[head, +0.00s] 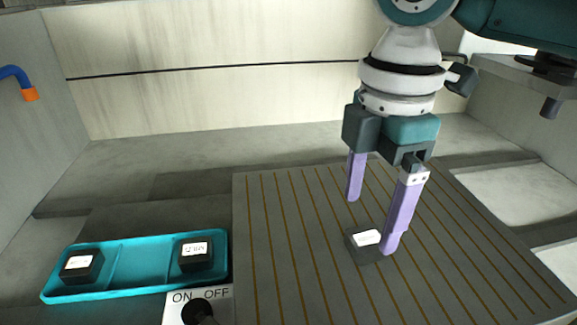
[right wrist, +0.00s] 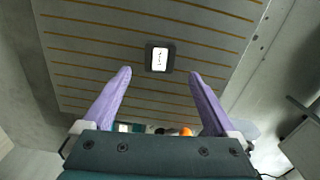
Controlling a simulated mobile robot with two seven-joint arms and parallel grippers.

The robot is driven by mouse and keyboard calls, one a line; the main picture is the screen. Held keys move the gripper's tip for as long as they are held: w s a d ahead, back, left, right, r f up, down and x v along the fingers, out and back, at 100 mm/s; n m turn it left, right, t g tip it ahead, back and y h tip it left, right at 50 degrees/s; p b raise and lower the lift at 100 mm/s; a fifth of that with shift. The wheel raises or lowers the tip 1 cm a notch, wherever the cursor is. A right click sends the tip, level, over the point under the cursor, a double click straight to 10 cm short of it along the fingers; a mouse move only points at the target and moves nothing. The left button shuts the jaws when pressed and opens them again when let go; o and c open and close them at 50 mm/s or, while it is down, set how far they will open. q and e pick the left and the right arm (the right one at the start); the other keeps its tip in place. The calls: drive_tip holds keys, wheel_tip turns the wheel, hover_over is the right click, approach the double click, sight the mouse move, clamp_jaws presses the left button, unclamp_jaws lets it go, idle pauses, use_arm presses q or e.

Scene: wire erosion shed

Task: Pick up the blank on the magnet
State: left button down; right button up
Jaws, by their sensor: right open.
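The blank (head: 366,243) is a small dark block with a white label on top. It sits on the magnet (head: 280,230), a grey plate with thin brown stripes. In the right wrist view the blank (right wrist: 150,69) lies just beyond the fingertips, centred between their lines. My right gripper (head: 371,224) is open and empty, its purple fingers pointing down over the magnet. In the head view one fingertip is close to the blank's right side; I cannot tell whether they touch. The fingers also show in the right wrist view (right wrist: 160,73). My left gripper is out of view.
A teal tray (head: 143,290) at left holds two similar labelled dark blocks, left (head: 82,266) and right (head: 195,254). An ON/OFF panel (head: 222,307) with a black knob is beside the magnet. A blue hose with orange tip (head: 30,94) hangs at upper left. The magnet's left part is clear.

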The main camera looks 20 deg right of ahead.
sight(368, 238)
drive_tip(key=f, duration=0.5)
drive_tip(key=shift+d, duration=0.4)
drive_tip(key=shift+r, duration=0.1)
clamp_jaws()
